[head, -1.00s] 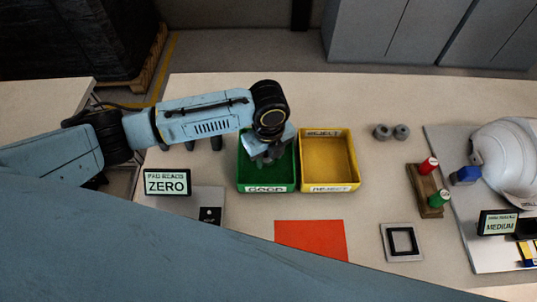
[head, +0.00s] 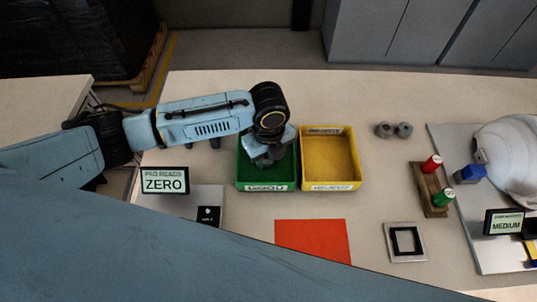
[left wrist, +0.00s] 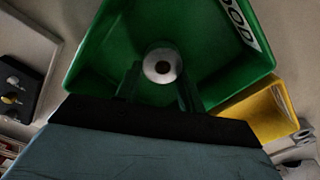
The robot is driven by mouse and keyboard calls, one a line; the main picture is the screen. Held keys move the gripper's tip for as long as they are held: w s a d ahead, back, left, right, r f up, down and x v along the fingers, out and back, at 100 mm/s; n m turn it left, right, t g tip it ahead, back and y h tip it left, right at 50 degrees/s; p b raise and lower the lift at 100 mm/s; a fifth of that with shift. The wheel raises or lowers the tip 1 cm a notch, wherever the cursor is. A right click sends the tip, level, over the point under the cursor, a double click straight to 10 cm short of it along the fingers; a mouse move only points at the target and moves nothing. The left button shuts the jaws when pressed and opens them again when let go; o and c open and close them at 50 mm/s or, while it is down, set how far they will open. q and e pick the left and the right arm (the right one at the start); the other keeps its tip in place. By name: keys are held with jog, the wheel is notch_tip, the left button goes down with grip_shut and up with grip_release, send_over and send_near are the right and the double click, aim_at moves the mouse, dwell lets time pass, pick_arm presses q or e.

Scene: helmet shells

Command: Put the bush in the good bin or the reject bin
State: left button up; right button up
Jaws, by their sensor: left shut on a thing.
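The bush (left wrist: 162,65), a grey ring with a dark hole, is between the fingers of my left gripper (left wrist: 160,78) in the left wrist view. That gripper is shut on it. In the head view my left gripper (head: 267,158) points down into the green good bin (head: 285,177) and hides the bush. The green bin's floor and walls surround the bush in the left wrist view; I cannot tell whether it touches the floor. The yellow reject bin (head: 330,160) stands just right of the green bin and is empty. My right gripper is not in view.
Two grey bushes (head: 393,130) stand right of the yellow bin. A sign reading ZERO (head: 165,180), an orange-red mat (head: 310,238), a square grey frame (head: 405,241), a wooden stand (head: 433,190) with red and green pieces, and a white helmet shell (head: 508,160) are around.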

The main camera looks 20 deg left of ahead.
pick_arm(q)
jog(key=shift+f, duration=0.15)
jog(key=o, duration=1.1)
notch_tip(320, 180, up, 13)
jog(key=p, duration=0.2)
jog(key=shift+r, duration=0.2)
